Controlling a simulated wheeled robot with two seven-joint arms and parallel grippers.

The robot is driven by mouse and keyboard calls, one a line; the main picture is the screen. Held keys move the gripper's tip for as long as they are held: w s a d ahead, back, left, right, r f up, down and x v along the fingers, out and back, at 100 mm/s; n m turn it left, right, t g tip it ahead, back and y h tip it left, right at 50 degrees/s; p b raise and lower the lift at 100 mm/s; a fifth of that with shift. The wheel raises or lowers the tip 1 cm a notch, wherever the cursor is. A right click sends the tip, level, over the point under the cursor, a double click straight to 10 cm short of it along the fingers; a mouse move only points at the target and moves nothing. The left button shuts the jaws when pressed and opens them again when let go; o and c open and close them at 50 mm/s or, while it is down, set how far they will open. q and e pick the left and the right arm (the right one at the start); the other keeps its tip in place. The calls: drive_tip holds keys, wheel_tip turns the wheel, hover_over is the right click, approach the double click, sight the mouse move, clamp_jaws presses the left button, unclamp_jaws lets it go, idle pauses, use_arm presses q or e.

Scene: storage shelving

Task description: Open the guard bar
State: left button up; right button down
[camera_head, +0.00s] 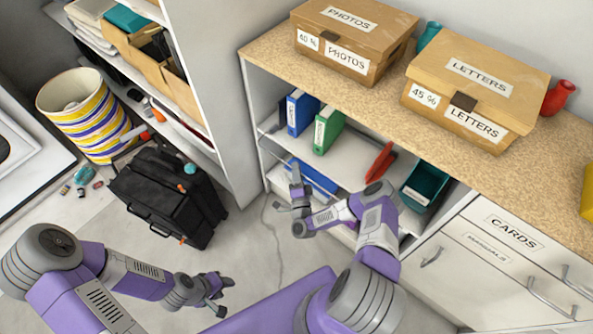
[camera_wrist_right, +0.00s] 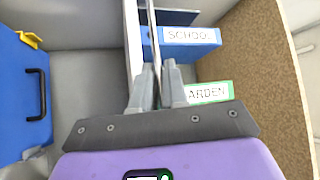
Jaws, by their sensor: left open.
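The guard bar (camera_wrist_right: 151,30) is a thin grey metal rod. In the right wrist view it runs from the top edge down between the fingers of my right gripper (camera_wrist_right: 157,72). These fingers are close together and appear shut on the bar. In the head view my right gripper (camera_head: 290,190) is at the front of the open shelf unit, below the binders; the bar is too thin there to trace clearly. My left gripper (camera_head: 222,296) is open and empty, low above the floor, away from the shelves.
A blue binder (camera_head: 302,113) and a green binder (camera_head: 328,130) stand on the shelf, with a red item (camera_head: 380,161) and a teal bin (camera_head: 425,187) to the right. A black bag (camera_head: 165,195) stands on the floor at the left. Cardboard boxes (camera_head: 355,40) sit on the countertop.

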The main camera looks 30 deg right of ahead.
drive_tip(key=shift+r+m+g+p, duration=1.1)
drive_tip(key=shift+m+p, duration=0.1)
drive_tip(key=shift+p, duration=0.55)
drive_tip(key=shift+r+m+g+p, duration=0.1)
drive_tip(key=shift+m+g+p, duration=0.4)
drive_tip(key=shift+p, duration=0.1)
drive_tip(key=c, duration=1.3)
unclamp_jaws()
drive_tip(key=shift+c, duration=0.2)
drive_tip(key=p+v, duration=0.1)
drive_tip(key=v, duration=0.6)
drive_tip(key=shift+s+p, duration=0.35)
drive_tip(key=shift+p, duration=0.05)
drive_tip(key=shift+a, duration=0.1)
